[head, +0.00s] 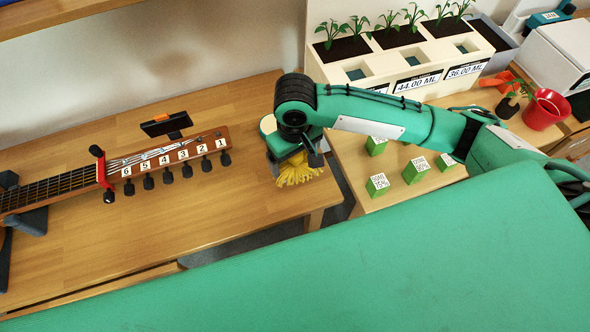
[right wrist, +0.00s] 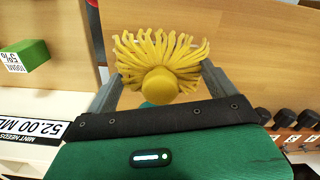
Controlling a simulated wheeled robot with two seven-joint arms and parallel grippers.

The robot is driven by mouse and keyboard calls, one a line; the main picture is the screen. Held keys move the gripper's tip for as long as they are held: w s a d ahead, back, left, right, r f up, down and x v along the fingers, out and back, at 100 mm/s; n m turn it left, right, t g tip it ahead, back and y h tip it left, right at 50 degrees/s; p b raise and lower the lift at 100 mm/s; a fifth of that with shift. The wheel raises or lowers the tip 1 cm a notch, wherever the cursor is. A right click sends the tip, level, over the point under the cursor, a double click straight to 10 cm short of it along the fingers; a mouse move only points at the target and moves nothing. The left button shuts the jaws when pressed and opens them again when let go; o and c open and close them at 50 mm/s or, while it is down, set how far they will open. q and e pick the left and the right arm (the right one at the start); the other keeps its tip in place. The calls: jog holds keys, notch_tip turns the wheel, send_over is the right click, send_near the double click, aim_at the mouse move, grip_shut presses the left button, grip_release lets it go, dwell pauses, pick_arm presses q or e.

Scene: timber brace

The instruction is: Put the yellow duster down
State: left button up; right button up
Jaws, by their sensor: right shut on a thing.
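The yellow duster (head: 298,170) is a mop-like bundle of yellow strands, hanging below my right gripper (head: 300,153) near the right end of the wooden table. In the right wrist view the duster (right wrist: 162,62) sits between the two grey fingers of my right gripper (right wrist: 160,85), its round yellow end toward the camera and its strands fanned out. My right gripper is shut on it. Whether the strands touch the tabletop, I cannot tell. My left gripper is not in view.
A guitar headstock (head: 165,160) with numbered pegs lies left of the duster on the table (head: 240,208). A gap separates this table from the right one, which holds green blocks (head: 416,170), a planter (head: 385,65) and a red pot (head: 543,110). Bare wood lies around the duster.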

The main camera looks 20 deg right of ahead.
aim_at(295, 171)
notch_tip(295, 171, down, 2)
notch_tip(295, 171, down, 4)
jog(key=shift+r, duration=0.1)
jog(key=shift+f, duration=0.3)
jog(key=shift+f, duration=0.1)
jog(key=o, duration=0.8)
jog(key=shift+c, duration=0.2)
